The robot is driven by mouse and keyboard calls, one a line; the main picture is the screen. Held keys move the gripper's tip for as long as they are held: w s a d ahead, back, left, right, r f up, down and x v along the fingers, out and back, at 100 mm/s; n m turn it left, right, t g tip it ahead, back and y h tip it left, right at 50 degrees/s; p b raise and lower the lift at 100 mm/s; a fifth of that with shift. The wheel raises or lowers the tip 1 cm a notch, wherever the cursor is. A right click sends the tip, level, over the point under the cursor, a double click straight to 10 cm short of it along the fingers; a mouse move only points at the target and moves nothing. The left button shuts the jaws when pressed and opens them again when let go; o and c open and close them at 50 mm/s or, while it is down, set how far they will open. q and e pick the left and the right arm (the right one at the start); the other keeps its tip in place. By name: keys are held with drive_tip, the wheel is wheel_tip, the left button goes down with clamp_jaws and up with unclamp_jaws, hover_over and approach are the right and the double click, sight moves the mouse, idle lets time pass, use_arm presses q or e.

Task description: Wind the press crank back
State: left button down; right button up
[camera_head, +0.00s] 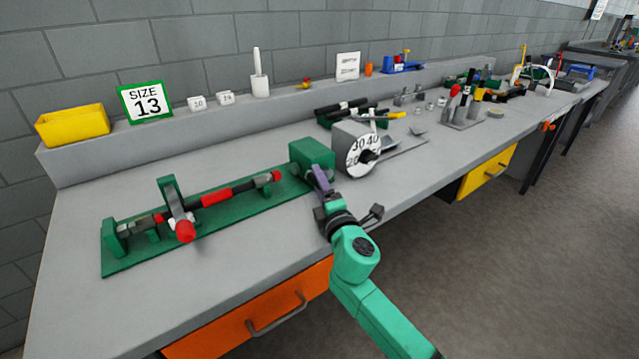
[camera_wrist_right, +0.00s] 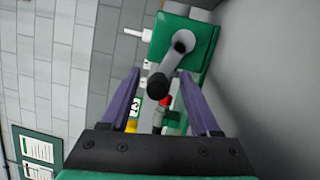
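The press is a long green base (camera_head: 216,222) with a green end block (camera_head: 312,158) on its right end. A red-and-black rod and a lever with a red knob (camera_head: 185,231) sit along it. In the right wrist view the green end block (camera_wrist_right: 205,50) carries a grey crank arm (camera_wrist_right: 184,42) with a black handle (camera_wrist_right: 158,86). My right gripper (camera_head: 317,172) is at the end block; its purple fingers (camera_wrist_right: 161,75) are open, one on each side of the crank handle in that view. I cannot tell whether they touch it. In the head view the gripper hides the crank. My left gripper is not in view.
A grey box with a white numbered dial (camera_head: 364,155) stands close right of the end block. A "SIZE 13" sign (camera_head: 146,102) and a yellow bin (camera_head: 73,125) are on the back ledge. An orange drawer (camera_head: 252,317) is under the front edge. The bench front left is clear.

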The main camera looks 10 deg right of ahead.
drive_tip(key=shift+s, duration=0.1)
use_arm(q)
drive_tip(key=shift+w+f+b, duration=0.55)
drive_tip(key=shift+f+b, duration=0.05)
drive_tip(key=shift+b, duration=0.25)
use_arm(e)
drive_tip(key=s+d+f, duration=0.1)
drive_tip(key=s, duration=1.3)
drive_tip(key=shift+s+f, duration=0.15)
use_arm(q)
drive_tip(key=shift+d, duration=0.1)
